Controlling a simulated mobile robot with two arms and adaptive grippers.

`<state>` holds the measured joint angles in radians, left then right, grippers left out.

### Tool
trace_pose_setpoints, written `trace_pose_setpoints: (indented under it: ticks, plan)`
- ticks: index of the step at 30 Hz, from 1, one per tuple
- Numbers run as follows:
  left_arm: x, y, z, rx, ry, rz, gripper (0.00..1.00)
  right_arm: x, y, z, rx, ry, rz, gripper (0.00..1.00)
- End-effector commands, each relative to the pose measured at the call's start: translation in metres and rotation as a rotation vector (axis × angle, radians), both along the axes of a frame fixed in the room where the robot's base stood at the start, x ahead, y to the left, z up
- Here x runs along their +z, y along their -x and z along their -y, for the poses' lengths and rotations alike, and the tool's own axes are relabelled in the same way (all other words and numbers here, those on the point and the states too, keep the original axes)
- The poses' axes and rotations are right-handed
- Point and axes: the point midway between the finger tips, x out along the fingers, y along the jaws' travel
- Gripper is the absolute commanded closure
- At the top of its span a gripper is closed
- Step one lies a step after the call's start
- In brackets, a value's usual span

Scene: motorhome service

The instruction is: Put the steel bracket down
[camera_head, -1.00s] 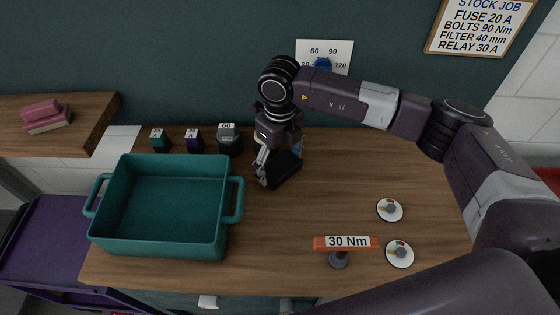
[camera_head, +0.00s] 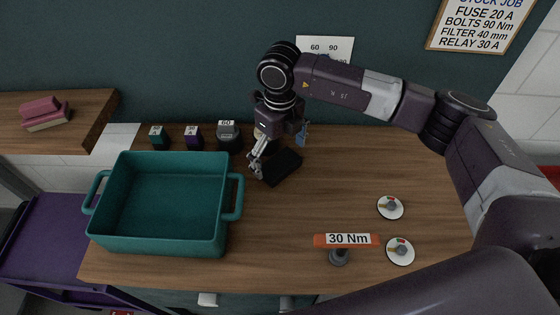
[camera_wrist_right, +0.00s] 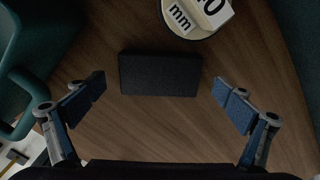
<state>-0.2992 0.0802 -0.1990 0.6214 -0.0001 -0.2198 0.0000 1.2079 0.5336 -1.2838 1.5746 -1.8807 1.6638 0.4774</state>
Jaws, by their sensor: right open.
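A dark rectangular block (camera_head: 282,167), the only thing at my right gripper that could be the steel bracket, lies on the wooden bench right of the teal bin. It looks black; no steel or bracket shape shows. In the right wrist view the dark block (camera_wrist_right: 160,74) lies flat between and ahead of the blue-padded fingers, with a gap on each side. My right gripper (camera_head: 278,152) is open and empty, just above and behind the block; its fingers also show in the wrist view (camera_wrist_right: 160,103). My left gripper is not in view.
The teal bin (camera_head: 158,246) stands empty on the left. Several small labelled items, including a 60 one (camera_head: 228,135), line the back. A round "mm" part (camera_wrist_right: 196,15) is close beyond the block. A 30 Nm sign (camera_head: 347,240) and two white discs stand front right.

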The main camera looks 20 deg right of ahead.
Motion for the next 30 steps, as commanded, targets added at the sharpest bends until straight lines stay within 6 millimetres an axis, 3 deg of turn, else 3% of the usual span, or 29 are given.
trace_pose_setpoints:
  ticks: [6,13,19,30]
  plan:
    - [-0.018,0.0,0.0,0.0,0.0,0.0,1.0,0.046,-0.001,0.0,0.001,-0.001,0.005,0.03]
    - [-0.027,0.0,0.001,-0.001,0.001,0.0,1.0,0.087,-0.001,0.0,0.001,-0.001,0.004,0.03]
    - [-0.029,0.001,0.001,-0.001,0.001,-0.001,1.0,0.101,0.0,0.0,0.002,0.0,0.0,0.03]
    - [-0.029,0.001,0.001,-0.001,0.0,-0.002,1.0,0.101,0.0,0.0,0.002,0.0,0.0,0.03]
